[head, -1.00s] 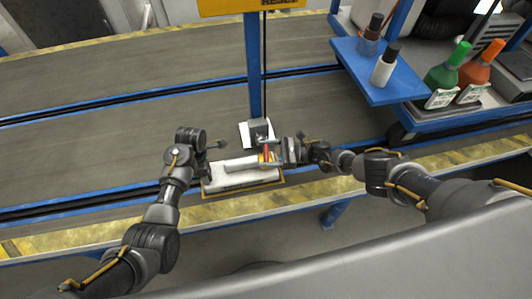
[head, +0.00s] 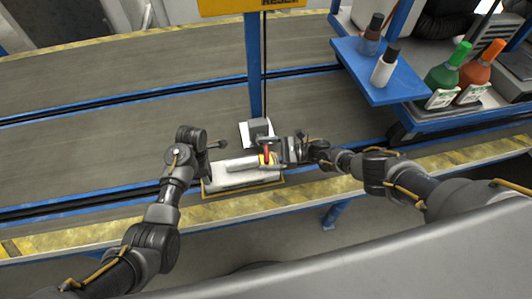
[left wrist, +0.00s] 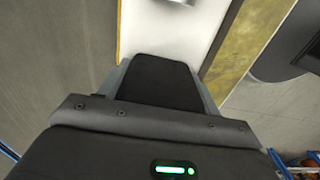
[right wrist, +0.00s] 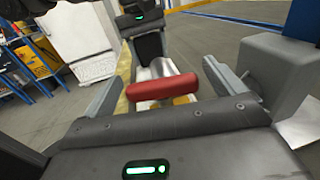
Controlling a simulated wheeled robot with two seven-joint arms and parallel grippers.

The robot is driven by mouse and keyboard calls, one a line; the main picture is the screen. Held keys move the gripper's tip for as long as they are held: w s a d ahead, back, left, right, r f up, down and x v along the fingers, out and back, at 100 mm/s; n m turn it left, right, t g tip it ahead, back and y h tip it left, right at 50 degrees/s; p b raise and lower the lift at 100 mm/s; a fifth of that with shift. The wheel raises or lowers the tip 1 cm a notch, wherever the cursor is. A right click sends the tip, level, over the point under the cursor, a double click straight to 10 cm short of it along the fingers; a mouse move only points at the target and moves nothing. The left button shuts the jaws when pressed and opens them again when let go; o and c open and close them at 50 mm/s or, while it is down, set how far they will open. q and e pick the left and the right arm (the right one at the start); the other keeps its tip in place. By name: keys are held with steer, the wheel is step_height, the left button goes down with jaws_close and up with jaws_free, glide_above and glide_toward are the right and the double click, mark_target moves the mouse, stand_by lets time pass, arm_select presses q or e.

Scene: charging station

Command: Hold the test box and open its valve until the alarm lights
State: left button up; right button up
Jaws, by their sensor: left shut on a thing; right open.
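The white test box (head: 217,184) lies along the near edge of the conveyor, with a pale cylinder (head: 237,164) on top. A red valve handle (head: 266,152) stands at its right end, above a yellow band. My left gripper (head: 207,166) is shut on the left end of the test box; the white box also shows ahead of it in the left wrist view (left wrist: 165,28). My right gripper (head: 279,151) is open at the handle. In the right wrist view the red handle (right wrist: 162,86) lies crosswise between the open fingers. Contact cannot be told.
A grey box (head: 259,127) by the blue post (head: 254,70) stands just behind the handle, close to my right gripper. A blue shelf (head: 385,85) with bottles is at the upper right. The conveyor (head: 100,140) to the left is clear.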

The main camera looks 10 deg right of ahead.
steer(key=s+d, duration=0.2)
steer(key=d, duration=0.9)
steer(key=shift+d, duration=0.4)
steer(key=shift+a, duration=0.1)
stand_by(0.6)
steer(key=w+a+r+m+g+h, duration=0.1)
steer(key=w+a+r, duration=0.2)
steer(key=a, duration=0.3)
steer(key=w+a+r+m+g, duration=0.1)
steer(key=w+a+r, duration=0.2)
steer(key=a, duration=0.4)
steer(key=a+r+g+h, duration=0.3)
steer(key=a+h, duration=0.1)
steer(key=a, duration=0.3)
steer(key=n+t+h, duration=0.2)
steer(key=h, duration=1.1)
glide_toward(267, 153)
step_height(267, 153, down, 9)
steer(key=shift+w+r, duration=0.15)
steer(key=shift+w, duration=0.05)
steer(key=shift+c, duration=0.2)
